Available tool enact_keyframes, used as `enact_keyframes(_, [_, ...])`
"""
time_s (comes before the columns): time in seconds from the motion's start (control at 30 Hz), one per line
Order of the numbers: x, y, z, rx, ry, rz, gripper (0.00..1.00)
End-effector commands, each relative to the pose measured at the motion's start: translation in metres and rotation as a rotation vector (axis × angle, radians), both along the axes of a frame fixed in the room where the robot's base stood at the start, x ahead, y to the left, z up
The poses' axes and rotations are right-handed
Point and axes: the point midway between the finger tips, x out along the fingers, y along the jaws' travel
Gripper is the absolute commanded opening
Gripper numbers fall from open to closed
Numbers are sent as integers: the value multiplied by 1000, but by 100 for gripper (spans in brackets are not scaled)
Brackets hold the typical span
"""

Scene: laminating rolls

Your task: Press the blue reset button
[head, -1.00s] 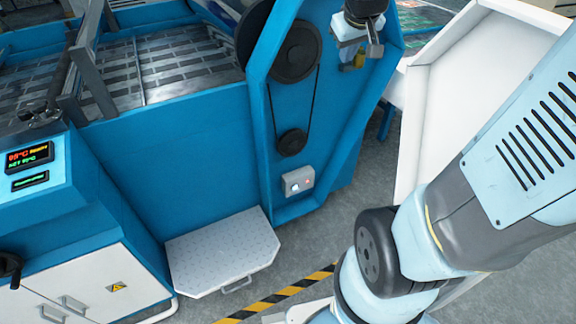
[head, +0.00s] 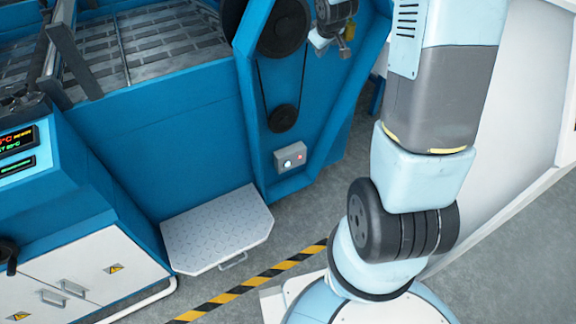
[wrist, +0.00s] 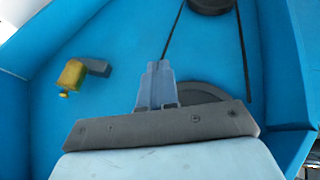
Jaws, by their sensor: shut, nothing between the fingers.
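A small grey control box (head: 290,158) is mounted low on the blue end panel of the machine, below the small pulley, in the head view. It carries a small pale spot on its left and a red spot on its right; I cannot clearly make out a blue button. The box does not show in the wrist view. My gripper (wrist: 157,70) is shut and empty in the wrist view, in front of the blue panel with its pulleys and belt.
A yellow and grey fitting (wrist: 76,73) juts from the panel left of my gripper in the wrist view. A metal step plate (head: 217,228) stands on the floor left of the box. A white slanted surface (head: 500,180) is at right. Striped floor tape (head: 250,285) runs in front.

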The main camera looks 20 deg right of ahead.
Motion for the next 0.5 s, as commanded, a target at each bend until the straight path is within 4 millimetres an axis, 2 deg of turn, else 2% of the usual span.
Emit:
enact_keyframes(0.03, [6,-2,-13,-2,5,12,0])
enact_keyframes(0.5, [53,-13,-122,-16,-7,142,0])
